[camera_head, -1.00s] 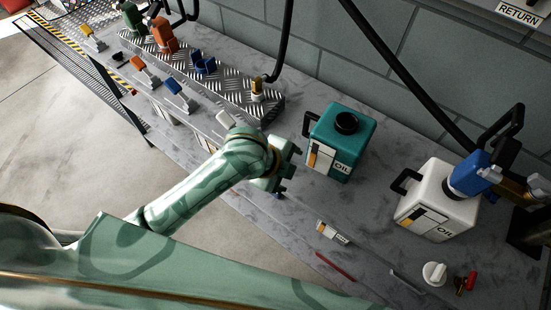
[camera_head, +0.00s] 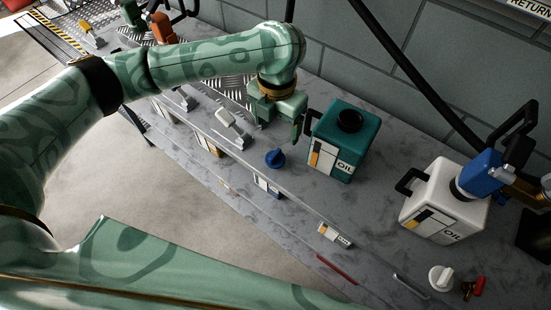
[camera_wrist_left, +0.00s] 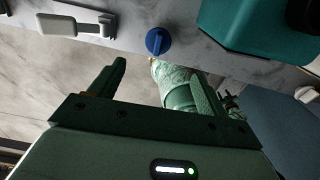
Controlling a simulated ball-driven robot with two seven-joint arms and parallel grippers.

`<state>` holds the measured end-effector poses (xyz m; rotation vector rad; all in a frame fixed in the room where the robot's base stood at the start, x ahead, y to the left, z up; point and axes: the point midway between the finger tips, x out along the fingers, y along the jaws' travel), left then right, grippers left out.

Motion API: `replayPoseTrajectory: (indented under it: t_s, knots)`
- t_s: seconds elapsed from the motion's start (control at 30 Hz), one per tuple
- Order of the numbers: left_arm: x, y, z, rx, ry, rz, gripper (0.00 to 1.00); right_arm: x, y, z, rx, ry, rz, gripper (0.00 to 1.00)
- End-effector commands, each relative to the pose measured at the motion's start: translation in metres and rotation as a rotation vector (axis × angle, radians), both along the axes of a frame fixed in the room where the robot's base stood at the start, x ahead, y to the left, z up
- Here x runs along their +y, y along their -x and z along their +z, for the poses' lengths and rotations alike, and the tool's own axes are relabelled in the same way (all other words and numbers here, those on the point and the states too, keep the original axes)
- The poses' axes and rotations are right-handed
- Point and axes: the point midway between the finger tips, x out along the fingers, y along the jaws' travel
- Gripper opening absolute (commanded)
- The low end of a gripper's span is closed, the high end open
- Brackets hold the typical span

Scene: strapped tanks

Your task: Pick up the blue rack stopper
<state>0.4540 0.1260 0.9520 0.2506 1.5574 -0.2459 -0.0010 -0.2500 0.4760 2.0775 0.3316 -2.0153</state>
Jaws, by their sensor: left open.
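The blue stopper (camera_head: 275,159) is a round cap with a raised grip, standing on the grey bench near its front edge. In the left wrist view the stopper (camera_wrist_left: 158,41) shows ahead of the fingers, near the bench edge. My left gripper (camera_head: 281,122) is open and empty, above and behind the stopper in the head view, close to the teal oil can (camera_head: 343,138). In the left wrist view my left gripper (camera_wrist_left: 157,80) has its two fingers spread wide, apart from the stopper. My right gripper is not in view.
A white-handled lever (camera_head: 229,122) sits left of the stopper. A white oil can (camera_head: 438,207) with a blue fitting (camera_head: 480,173) and a white cap (camera_head: 440,277) stand to the right. The bench front of the teal can is clear.

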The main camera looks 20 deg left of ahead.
Motion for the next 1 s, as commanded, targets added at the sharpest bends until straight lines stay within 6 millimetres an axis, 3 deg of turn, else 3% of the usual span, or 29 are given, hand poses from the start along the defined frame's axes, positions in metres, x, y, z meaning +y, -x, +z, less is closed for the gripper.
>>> replayPoseTrajectory:
  t_s: [0.03,0.23,0.5,0.77,1.0]
  knots:
    - [0.0,0.001,-0.023,0.009,0.001,0.0,0.76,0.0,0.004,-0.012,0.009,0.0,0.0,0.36]
    - [-0.001,0.0,-0.063,0.005,0.003,0.002,0.76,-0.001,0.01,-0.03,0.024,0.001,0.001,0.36]
    - [0.0,0.0,-0.081,0.001,0.003,0.003,0.76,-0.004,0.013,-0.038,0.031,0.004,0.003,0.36]
    - [0.004,0.0,-0.124,0.004,0.004,0.002,0.76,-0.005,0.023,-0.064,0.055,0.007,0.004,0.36]
    - [0.004,-0.001,-0.124,-0.003,0.004,0.001,0.76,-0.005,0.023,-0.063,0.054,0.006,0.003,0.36]
